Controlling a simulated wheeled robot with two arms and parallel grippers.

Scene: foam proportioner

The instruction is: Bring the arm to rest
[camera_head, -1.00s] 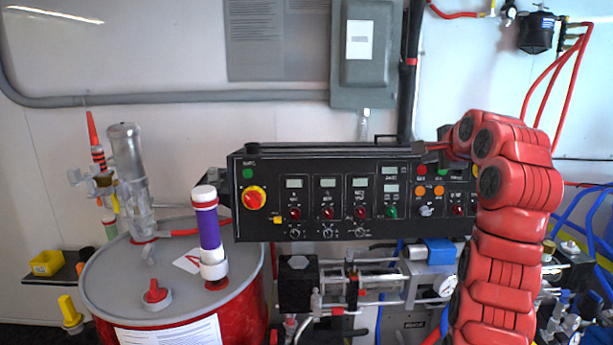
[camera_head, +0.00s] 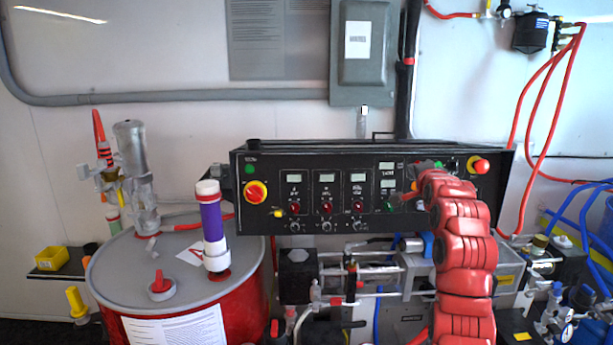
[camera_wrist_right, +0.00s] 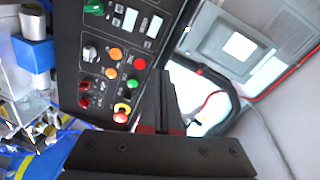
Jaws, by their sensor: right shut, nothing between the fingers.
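My right arm (camera_head: 466,255) is red and segmented. It rises from the bottom of the head view, in front of the right part of the black control panel (camera_head: 270,222). My right gripper (camera_head: 412,192) is at its upper end, small and partly hidden by the arm, near the panel face. In the right wrist view the black gripper (camera_wrist_right: 158,88) is shut and empty, with the panel's knobs and buttons behind it. I cannot tell the gap between fingers and panel. My left gripper is in neither view.
The red emergency stop (camera_head: 481,166) is right of my arm; it also shows in the wrist view (camera_wrist_right: 122,110). A red drum (camera_head: 250,310) with a purple-banded tube (camera_head: 212,225) stands at left. Pump parts (camera_head: 350,275) lie below the panel. Red hoses (camera_head: 515,190) hang at right.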

